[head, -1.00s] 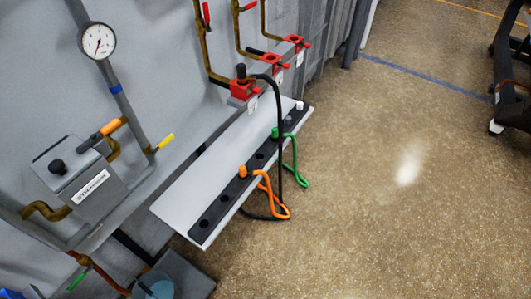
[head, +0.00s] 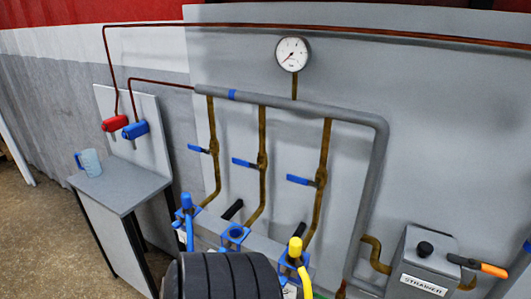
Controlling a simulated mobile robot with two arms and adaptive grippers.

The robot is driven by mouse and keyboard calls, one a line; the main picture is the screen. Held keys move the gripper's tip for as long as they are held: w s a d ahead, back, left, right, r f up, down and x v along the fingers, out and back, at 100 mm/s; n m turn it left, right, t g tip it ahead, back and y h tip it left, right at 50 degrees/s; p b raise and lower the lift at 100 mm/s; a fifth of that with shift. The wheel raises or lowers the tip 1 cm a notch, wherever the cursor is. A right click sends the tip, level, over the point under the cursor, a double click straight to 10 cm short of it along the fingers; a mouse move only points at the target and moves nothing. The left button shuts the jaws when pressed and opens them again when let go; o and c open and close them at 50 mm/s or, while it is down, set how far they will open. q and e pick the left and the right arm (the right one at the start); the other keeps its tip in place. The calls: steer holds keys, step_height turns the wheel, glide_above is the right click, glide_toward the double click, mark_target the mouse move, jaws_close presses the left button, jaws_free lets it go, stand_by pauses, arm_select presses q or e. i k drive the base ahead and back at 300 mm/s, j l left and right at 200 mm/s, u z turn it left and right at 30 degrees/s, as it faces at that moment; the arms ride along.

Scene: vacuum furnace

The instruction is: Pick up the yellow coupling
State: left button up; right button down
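The yellow coupling (head: 295,246) is at the bottom centre of the head view. It stands upright at a blue port block (head: 289,262), and a yellow hose (head: 305,283) runs down from it past the bottom edge. Neither of my grippers is in view.
A blue coupling (head: 186,200) stands at the left port; the middle blue port block (head: 235,233) shows no coupling. A black ribbed cylinder (head: 222,277) blocks the bottom centre. A strainer box (head: 422,262) is at right, a grey table (head: 120,190) with a blue jug (head: 89,162) at left.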

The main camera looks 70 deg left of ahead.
mark_target(295, 243)
steer(key=k+u, duration=0.1)
steer(key=u, duration=1.9)
steer(key=j+z, duration=0.25)
steer(key=i+l, duration=0.05)
